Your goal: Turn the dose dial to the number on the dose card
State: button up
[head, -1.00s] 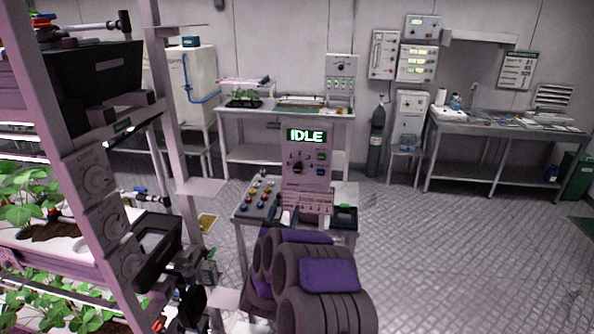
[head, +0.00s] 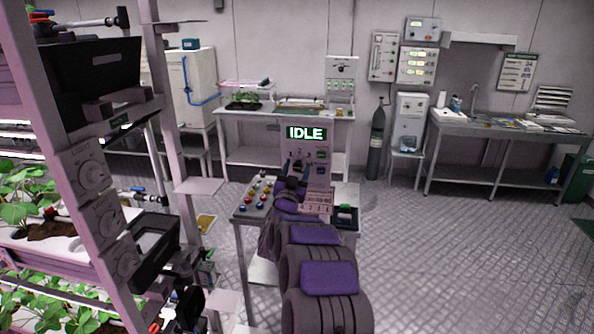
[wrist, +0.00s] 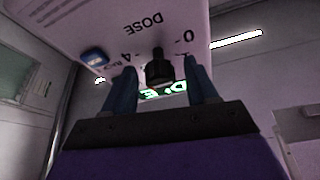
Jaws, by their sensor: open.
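The dose panel (head: 319,155) stands on a small table under a lit screen (head: 306,133) reading "IDLE". In the wrist view the black dose dial (wrist: 158,70) sticks out of the panel near the printed words "DOSE", "0" and "4", which appear upside down. My gripper (head: 297,163) is open in front of the panel. In the wrist view its two fingers stand on either side of the dial, with gaps visible; I cannot tell if they touch it. In the head view my gripper mostly hides the dial. A pale printed card (head: 318,203) sits low on the panel, too small to read.
A board with several coloured buttons (head: 257,195) lies left of the panel, and a dark box with a green top (head: 345,213) lies to its right. A plant rack (head: 95,185) stands close on the left. The floor to the right is clear.

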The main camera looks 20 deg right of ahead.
jog(key=shift+w+d+r, duration=0.15)
jog(key=shift+w+d, duration=0.15)
jog(key=shift+w, duration=0.05)
jog(key=shift+c, duration=0.2)
jog(key=c, duration=1)
jog(key=shift+a+r+m, duration=0.1)
jog(key=shift+a+m, duration=0.05)
jog(key=shift+m, duration=0.45)
jog(key=shift+m+g+h+p, duration=0.3)
jog(key=shift+m+g+h, duration=0.3)
jog(key=shift+m, duration=0.6)
jog(key=o, duration=1)
jog(key=shift+o, duration=0.2)
